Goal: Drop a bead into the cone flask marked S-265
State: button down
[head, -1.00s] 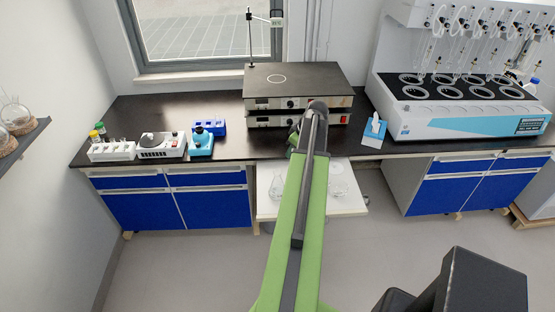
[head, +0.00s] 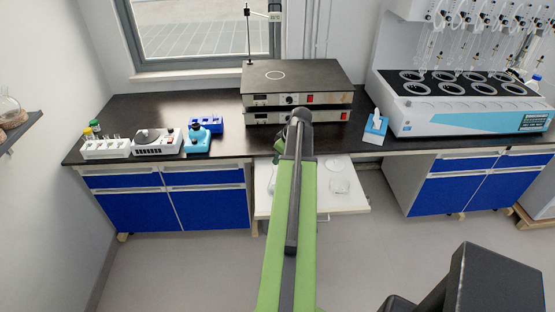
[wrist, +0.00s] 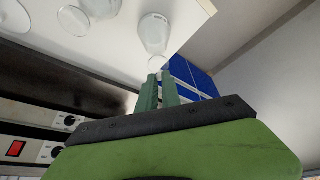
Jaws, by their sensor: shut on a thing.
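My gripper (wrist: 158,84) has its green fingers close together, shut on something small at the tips. It is probably the bead, but I cannot make it out. A clear cone flask (wrist: 153,30) stands on the white pull-out board (wrist: 118,48), with its mouth just beyond my fingertips in the wrist view. It bears small dark lettering that I cannot read. Another clear flask (wrist: 100,6) and a round glass base (wrist: 73,20) show to its left. In the head view, glassware (head: 340,186) is faint on the board (head: 330,206), and my arm hides my fingertips.
Two stacked hot plates (head: 297,85) sit on the black bench (head: 225,150) above the board. A blue-based item (head: 375,128) and a large distiller (head: 460,115) stand right. A tube rack (head: 106,148) and small devices stand left. The floor is clear.

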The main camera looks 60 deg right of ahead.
dwell(0.7)
jog(key=c, duration=1.5)
grip_release()
jog(key=shift+o, duration=0.2)
jog(key=shift+s+r, duration=0.1)
jog(key=p+v, duration=1.6)
jog(key=v, duration=0.1)
jog(key=shift+r, duration=0.1)
